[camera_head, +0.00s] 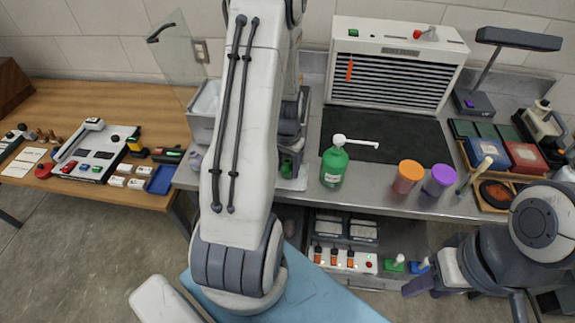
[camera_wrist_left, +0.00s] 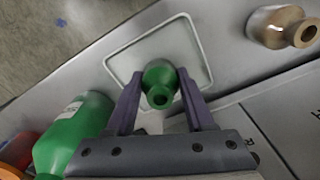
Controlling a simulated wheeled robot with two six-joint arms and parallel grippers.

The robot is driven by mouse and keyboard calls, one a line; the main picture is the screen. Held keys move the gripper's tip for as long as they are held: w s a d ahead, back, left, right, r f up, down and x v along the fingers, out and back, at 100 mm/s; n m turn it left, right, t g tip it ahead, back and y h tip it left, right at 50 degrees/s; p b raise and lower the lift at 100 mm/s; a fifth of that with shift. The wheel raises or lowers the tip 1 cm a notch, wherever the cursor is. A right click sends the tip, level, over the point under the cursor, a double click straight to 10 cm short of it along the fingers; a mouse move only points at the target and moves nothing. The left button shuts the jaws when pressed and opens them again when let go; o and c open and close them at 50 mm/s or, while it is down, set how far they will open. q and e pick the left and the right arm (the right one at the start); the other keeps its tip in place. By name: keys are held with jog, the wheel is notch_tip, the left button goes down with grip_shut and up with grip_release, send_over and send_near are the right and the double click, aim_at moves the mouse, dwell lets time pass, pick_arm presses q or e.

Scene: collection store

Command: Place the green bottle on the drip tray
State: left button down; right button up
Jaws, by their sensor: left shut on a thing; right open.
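A small green bottle (camera_wrist_left: 160,85) stands between the two purple-grey fingers of my left gripper (camera_wrist_left: 158,105), which is shut on it. In the wrist view it overlaps the drip tray (camera_wrist_left: 204,52), a pale square with a raised rounded rim. I cannot tell whether its base touches the tray. In the head view my left arm hides much of this spot; part of the green bottle (camera_head: 287,168) shows below my left gripper (camera_head: 289,150), over a light tray edge (camera_head: 296,184). My right gripper (camera_head: 414,286) is open and empty at the lower right, in front of the bench.
A larger green pump bottle (camera_head: 333,166) stands right of the tray and shows in the wrist view (camera_wrist_left: 72,142). A tan bottle (camera_wrist_left: 277,26) stands beyond the tray. Orange (camera_head: 407,177) and purple (camera_head: 439,180) cups stand farther right. A louvred white cabinet (camera_head: 393,65) stands behind the dark mat.

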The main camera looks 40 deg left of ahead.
pick_arm(q)
jog(key=shift+f, duration=0.1)
jog(key=shift+c, duration=1.4)
grip_release()
